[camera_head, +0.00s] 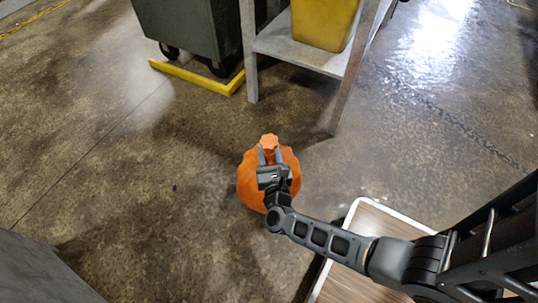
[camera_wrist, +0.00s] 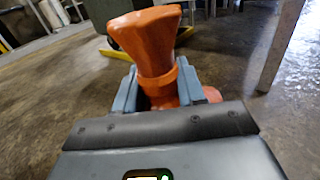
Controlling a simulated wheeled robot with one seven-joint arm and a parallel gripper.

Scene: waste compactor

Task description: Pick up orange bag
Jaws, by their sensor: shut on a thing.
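The orange bag (camera_head: 250,186) is a rounded sack with a gathered neck and flared top. In the head view it is near the middle, above or on the concrete floor; I cannot tell whether it touches. My gripper (camera_head: 271,157) is shut on the bag's neck, with one finger on each side. In the wrist view the orange bag (camera_wrist: 150,42) rises between the two grey fingers of my gripper (camera_wrist: 160,88), its flared top upright. Most of the bag's body is hidden behind the gripper there.
A metal table (camera_head: 298,52) with a yellow bin (camera_head: 322,22) on its lower shelf stands behind the bag. A dark green wheeled bin (camera_head: 185,25) and a yellow floor bar (camera_head: 195,77) are at the upper left. A wood-topped platform (camera_head: 375,222) is at lower right. Floor left is clear.

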